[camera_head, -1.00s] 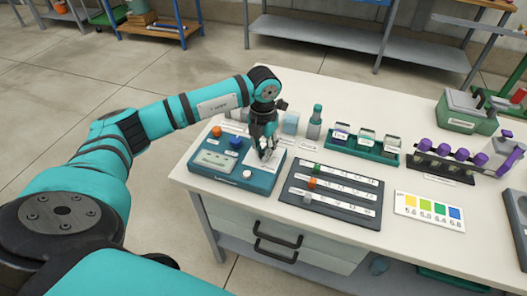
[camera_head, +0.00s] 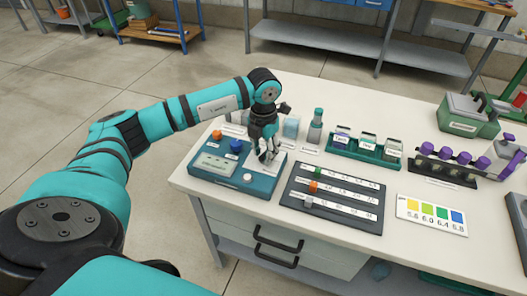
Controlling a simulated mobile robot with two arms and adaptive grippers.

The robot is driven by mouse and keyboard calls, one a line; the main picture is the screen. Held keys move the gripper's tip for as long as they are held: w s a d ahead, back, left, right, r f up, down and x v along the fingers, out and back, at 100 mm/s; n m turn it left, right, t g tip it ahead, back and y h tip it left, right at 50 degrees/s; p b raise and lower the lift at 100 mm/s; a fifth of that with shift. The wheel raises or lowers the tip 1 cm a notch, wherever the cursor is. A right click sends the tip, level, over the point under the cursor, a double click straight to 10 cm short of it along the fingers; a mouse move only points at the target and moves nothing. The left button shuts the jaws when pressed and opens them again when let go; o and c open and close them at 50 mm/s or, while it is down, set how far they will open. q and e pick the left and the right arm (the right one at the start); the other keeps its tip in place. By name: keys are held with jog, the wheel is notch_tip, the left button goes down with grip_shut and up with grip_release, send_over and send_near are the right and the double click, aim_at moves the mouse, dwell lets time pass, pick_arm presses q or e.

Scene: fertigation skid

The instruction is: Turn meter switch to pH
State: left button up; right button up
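The teal meter box (camera_head: 230,183) sits at the near left end of the white bench. Its top has a grey-green display panel (camera_head: 214,164), an orange knob (camera_head: 217,135), a blue knob (camera_head: 236,146) and a white button (camera_head: 247,178). A pale panel is on its right part. My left gripper (camera_head: 267,156) points down over this pale panel, with its fingertips at or just above it. The fingers hide whatever switch is beneath them, and I cannot tell whether they grip it. The labels are too small to read. My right gripper is not in view.
A dark slider board (camera_head: 335,212) with green, orange and grey sliders lies right of the meter. Behind stand a bottle (camera_head: 315,128) and a green rack (camera_head: 352,153) of vials. A colour chart (camera_head: 432,217) and purple-capped rack (camera_head: 450,170) are farther right.

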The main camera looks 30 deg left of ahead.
aim_at(263, 155)
pick_arm(q)
jog(key=shift+r, duration=0.15)
notch_tip(263, 155, up, 12)
jog(key=shift+f, duration=0.2)
dwell(0.4)
jog(key=shift+s+f, duration=0.1)
dwell(0.4)
